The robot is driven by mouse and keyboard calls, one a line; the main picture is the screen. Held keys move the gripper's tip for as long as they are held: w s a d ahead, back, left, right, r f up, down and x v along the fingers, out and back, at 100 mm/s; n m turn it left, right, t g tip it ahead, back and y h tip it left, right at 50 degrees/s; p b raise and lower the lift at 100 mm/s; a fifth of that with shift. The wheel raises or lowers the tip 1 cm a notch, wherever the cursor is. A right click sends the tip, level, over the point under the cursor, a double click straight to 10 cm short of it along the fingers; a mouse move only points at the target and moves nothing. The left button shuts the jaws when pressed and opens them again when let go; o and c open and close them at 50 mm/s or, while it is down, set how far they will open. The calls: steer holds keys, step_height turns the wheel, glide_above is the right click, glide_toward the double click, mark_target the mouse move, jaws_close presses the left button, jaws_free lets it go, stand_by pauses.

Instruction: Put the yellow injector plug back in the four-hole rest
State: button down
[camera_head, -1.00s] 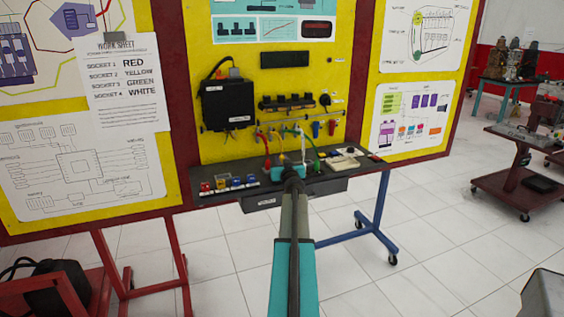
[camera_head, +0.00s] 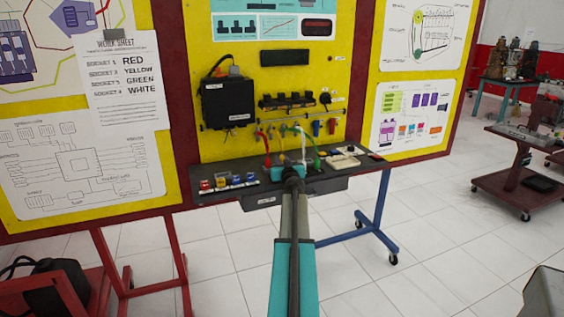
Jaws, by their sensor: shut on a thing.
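My gripper (camera_head: 289,171) is seen from behind at the end of my arm, low over the dark bench shelf. Its fingertips are mostly hidden by my own wrist. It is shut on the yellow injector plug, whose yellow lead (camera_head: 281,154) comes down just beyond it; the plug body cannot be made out. A red lead (camera_head: 265,146) hangs to the left, and white (camera_head: 303,150) and green (camera_head: 315,156) leads hang to the right. The four-hole rest cannot be made out clearly; the arm covers that part of the shelf.
The shelf (camera_head: 330,172) has a row of small coloured blocks (camera_head: 236,180) at left and pale items (camera_head: 343,161) at right. A yellow panel (camera_head: 228,145) with a black box (camera_head: 227,101) stands behind. A worksheet (camera_head: 124,78) lists socket colours.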

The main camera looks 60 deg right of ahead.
steer(key=shift+f, duration=0.1)
steer(key=c, duration=1.8)
jaws_free()
steer(key=shift+c, duration=0.2)
steer(key=shift+r+b+v, duration=0.15)
steer(key=shift+r+v, duration=0.05)
steer(key=shift+v, duration=0.55)
steer(key=shift+r+b+v, duration=0.15)
steer(key=shift+b+v, duration=0.05)
steer(key=shift+v, duration=0.6)
steer(key=shift+r+b+v, duration=0.15)
steer(key=shift+r+v, duration=0.05)
steer(key=shift+v, duration=0.55)
steer(key=shift+r, duration=0.1)
step_height(320, 180, up, 7)
steer(key=p, duration=0.4)
steer(key=shift+d, duration=0.1)
